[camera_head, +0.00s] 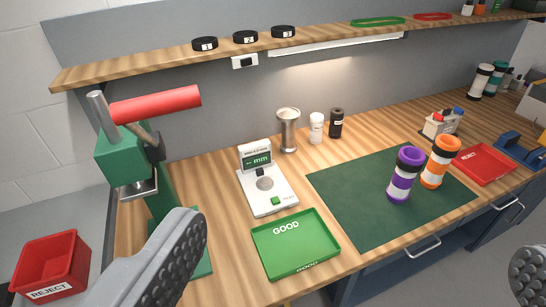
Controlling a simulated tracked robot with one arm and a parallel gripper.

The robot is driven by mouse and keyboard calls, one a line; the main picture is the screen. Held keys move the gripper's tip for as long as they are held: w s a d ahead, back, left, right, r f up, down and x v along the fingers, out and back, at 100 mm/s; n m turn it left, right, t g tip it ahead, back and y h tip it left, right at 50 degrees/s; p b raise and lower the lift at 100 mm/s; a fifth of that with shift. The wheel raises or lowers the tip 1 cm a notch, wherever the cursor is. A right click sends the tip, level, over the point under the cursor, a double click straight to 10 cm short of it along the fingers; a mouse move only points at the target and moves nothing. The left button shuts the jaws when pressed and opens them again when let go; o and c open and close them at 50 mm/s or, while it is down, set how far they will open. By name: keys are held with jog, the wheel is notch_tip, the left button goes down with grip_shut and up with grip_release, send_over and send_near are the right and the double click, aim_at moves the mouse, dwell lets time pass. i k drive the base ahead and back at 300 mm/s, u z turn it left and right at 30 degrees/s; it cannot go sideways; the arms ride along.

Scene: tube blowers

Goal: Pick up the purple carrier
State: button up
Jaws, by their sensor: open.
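My gripper (350,265) is open, with one grey ribbed finger at the lower left and the other at the lower right edge. It is empty and still apart from the purple carrier, which lies farther off between the fingers' lines.
A green GOOD tray (297,262) and a white gauge (265,198) stand left of the mat; a red REJECT tray (485,163) is right. A green press (124,158) rises at left. A shelf (180,57) runs above. The mat's left part is clear.

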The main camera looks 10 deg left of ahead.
aim_at(404, 177)
jog(key=z, duration=0.3)
jog(key=k, duration=0.35)
jog(key=z, duration=0.75)
jog(key=i, duration=1.15)
jog(key=u, duration=0.1)
